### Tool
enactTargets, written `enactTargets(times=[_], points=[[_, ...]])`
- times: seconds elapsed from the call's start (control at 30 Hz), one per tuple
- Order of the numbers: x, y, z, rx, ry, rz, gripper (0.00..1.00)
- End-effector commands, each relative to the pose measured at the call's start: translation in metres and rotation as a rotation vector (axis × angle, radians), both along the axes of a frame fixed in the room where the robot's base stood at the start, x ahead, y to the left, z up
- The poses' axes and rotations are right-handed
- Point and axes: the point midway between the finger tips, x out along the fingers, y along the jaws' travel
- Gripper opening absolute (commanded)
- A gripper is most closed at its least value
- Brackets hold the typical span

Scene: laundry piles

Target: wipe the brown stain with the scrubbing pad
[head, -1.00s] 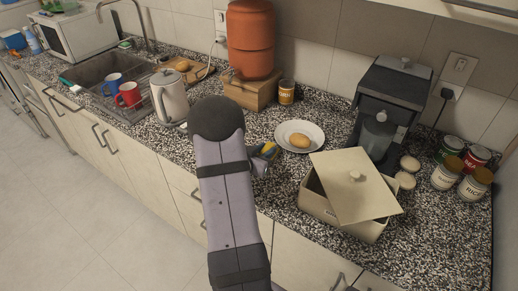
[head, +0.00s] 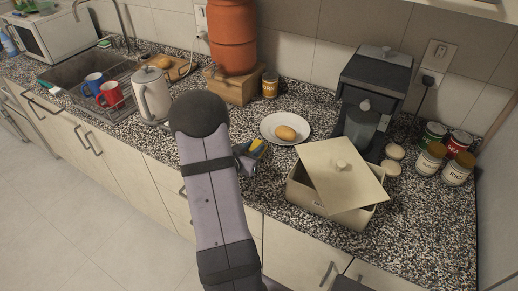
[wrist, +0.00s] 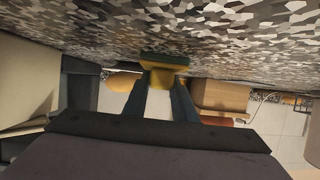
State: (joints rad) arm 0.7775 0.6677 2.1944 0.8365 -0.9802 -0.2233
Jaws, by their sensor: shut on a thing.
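My gripper (head: 248,156) is low over the speckled counter, near its front edge. It is shut on the scrubbing pad (head: 257,147), which is yellow with a green side. In the wrist view, which is upside down, the pad (wrist: 164,63) sits between the fingertips with its green side toward the counter. The pad is at or very near the counter surface; I cannot tell if it presses on it. I cannot make out the brown stain in either view; my arm and the pad hide part of the counter.
A white plate (head: 268,126) with a bread roll (head: 285,133) is just behind the gripper. A cream box (head: 304,194) with a tilted lid (head: 355,187) stands to the right. A kettle (head: 153,97) stands to the left. Jars (head: 432,158) are far right.

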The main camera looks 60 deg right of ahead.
Motion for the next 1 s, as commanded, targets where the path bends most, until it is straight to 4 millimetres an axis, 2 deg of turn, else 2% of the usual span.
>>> enactTargets(times=[0.8,1.0], points=[[0.075,0.001,0.0,0.004,0.002,0.004,0.03],[0.053,0.0,-0.001,0.004,0.003,-0.001,0.03]])
